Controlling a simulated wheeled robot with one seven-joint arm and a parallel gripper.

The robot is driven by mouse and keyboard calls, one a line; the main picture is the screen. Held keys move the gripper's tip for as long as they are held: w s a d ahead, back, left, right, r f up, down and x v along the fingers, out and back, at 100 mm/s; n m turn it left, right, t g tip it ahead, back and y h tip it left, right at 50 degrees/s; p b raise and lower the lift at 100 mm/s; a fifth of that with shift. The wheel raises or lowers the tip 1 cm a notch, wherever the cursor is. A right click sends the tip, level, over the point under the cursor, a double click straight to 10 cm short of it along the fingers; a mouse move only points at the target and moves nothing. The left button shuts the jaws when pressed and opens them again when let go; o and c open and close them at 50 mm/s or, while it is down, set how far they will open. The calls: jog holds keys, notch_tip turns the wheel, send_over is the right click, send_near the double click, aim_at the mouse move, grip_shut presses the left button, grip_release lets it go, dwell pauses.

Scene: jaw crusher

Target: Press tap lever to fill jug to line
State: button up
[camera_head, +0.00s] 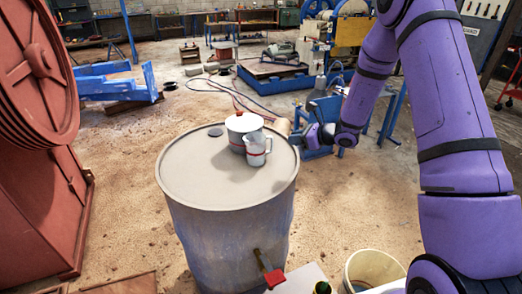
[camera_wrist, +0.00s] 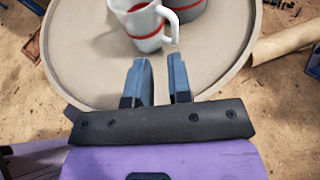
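A white jug (camera_head: 257,150) with a red line around it stands upright on top of a grey drum (camera_head: 190,180). It also shows in the wrist view (camera_wrist: 145,28), with its handle on the right. A brass tap (camera_head: 261,260) sticks out low on the drum's near side, with a red lever (camera_head: 274,277) at its end. My gripper (camera_head: 303,140) is beside the drum top's right edge in the head view. In the wrist view my gripper (camera_wrist: 159,65) has its two blue fingers apart with nothing between them. The jug is ahead of the fingertips, not touched.
A pale bucket (camera_head: 372,268) and a white surface (camera_head: 302,280) are below the tap's right side. A large red machine (camera_head: 40,150) stands at the left. Sandy floor surrounds the drum.

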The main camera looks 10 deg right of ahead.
aim_at(260, 148)
jog(key=shift+m+h, duration=0.3)
jog(key=shift+m, duration=0.3)
jog(key=x, duration=0.3)
jog(key=d+f+x, duration=0.1)
jog(key=x, duration=0.7)
jog(key=shift+w+d+f, duration=0.25)
jog(key=shift+w+f, duration=0.15)
jog(key=shift+w, duration=0.05)
jog(key=shift+c, duration=0.5)
jog(key=shift+t, duration=0.3)
grip_shut()
